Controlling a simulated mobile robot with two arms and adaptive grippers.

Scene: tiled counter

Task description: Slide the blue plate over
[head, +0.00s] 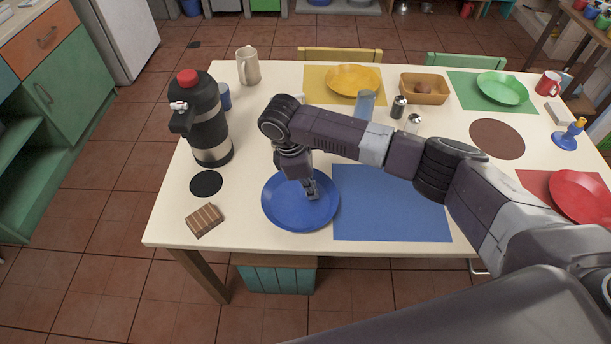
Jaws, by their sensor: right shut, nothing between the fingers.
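The blue plate (290,212) lies near the front edge of the white table, just left of the blue placemat (390,215). The plate's right rim is at or very near the mat's left edge. My right gripper (313,194) comes down from above onto the right part of the plate, shut and holding nothing. I cannot tell whether its fingertips touch the plate. My left gripper is not in view.
A black flask (207,125), a black coaster (206,184) and a striped brown block (204,220) stand left of the plate. A glass (364,105), shakers (398,107) and a yellow plate (353,80) are behind my arm. A red plate (580,195) lies at the right.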

